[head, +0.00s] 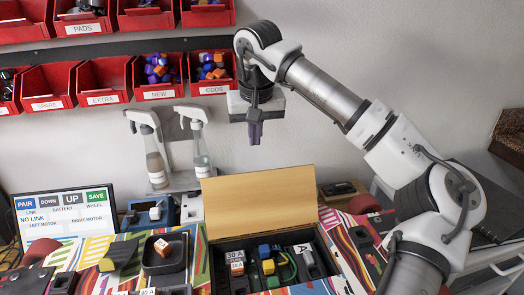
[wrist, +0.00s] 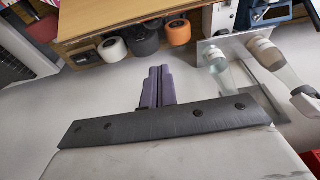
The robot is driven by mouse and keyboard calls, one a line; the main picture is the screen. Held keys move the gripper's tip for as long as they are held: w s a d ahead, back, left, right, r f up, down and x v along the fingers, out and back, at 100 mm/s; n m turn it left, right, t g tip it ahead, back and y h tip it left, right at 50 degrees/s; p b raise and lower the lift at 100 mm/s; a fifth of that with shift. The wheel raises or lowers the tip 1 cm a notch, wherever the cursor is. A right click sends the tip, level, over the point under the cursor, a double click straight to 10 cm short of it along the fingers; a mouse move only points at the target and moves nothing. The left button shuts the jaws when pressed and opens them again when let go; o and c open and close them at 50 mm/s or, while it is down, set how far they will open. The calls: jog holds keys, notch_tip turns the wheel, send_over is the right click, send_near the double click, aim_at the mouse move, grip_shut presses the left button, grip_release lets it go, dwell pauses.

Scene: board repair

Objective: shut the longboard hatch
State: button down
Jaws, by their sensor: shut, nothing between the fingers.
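The longboard hatch (head: 262,205) is a tan wooden panel standing open, raised at the back edge of a compartment (head: 316,264) in the brightly patterned longboard (head: 350,262). Inside the open compartment are a yellow block, a blue block, green wiring and dark modules, some labelled 30 A. My gripper (head: 254,138) points down above the hatch's top edge, in front of the wall and clear of the hatch. In the wrist view its purple fingers (wrist: 157,88) are together and empty.
Two spray bottles (head: 201,148) stand behind, left of the hatch. Red bins (head: 100,84) line the wall at upper left. A screen (head: 65,215) stands at lower left, and a black tray with an orange-brown block (head: 162,247) sits on the board. The wrist view shows several wheels (wrist: 144,42).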

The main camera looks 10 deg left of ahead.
aim_at(261, 199)
jog(key=s+p+x, duration=0.1)
jog(key=p+x, duration=0.1)
jog(key=x, duration=0.5)
jog(key=shift+s+d+f+p, duration=0.35)
jog(key=shift+s+d+f, duration=0.2)
jog(key=shift+s, duration=0.15)
jog(key=shift+s+b, duration=0.1)
jog(key=shift+b, duration=0.25)
